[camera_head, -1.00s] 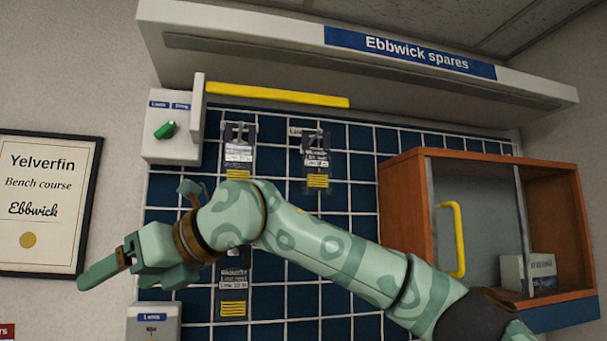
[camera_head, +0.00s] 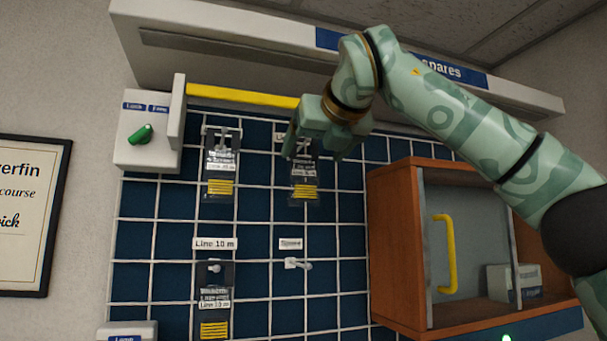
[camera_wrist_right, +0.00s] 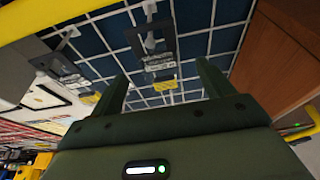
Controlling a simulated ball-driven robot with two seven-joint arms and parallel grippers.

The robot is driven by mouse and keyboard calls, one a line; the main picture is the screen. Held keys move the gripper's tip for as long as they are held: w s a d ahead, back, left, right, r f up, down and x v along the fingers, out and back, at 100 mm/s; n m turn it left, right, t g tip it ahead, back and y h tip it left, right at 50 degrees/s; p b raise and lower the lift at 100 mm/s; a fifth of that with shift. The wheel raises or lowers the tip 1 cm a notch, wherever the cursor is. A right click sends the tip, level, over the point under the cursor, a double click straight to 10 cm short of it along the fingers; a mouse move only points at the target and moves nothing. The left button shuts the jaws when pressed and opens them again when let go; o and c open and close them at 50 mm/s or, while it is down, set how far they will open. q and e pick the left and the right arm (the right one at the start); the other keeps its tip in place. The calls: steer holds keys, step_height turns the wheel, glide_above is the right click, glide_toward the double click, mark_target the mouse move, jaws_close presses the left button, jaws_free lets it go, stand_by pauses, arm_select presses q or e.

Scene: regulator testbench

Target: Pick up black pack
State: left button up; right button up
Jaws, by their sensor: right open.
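Black packs with yellow stripes hang from hooks on a blue board with a white wire grid. One pack (camera_head: 305,184) hangs at upper middle, another (camera_head: 220,178) at upper left, and a third (camera_head: 214,308) at lower left. My right gripper (camera_head: 314,153) is open, its fingers over the top of the upper middle pack and partly covering it. In the right wrist view a black pack (camera_wrist_right: 158,48) hangs ahead, between and beyond the open fingertips (camera_wrist_right: 162,74). No contact is visible. My left gripper is out of view.
An orange-brown cabinet (camera_head: 396,250) with a yellow handle (camera_head: 447,254) stands right of the grid. A white overhang (camera_head: 220,40) with a yellow strip (camera_head: 243,96) below it sits above. A switch box (camera_head: 146,132) is at left. An empty hook (camera_head: 298,263) shows below the middle pack.

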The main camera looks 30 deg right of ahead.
mark_target(306, 161)
steer(key=shift+w+d+f, duration=0.15)
steer(key=shift+w, duration=0.45)
steer(key=p+x, duration=0.3)
steer(key=x, duration=0.1)
steer(key=shift+w, duration=0.4)
steer(key=shift+w+d+f, duration=0.1)
steer(key=shift+w, duration=0.15)
steer(key=shift+s, duration=0.1)
steer(key=shift+s, duration=0.1)
steer(key=c, duration=0.9)
steer(key=shift+c, duration=1)
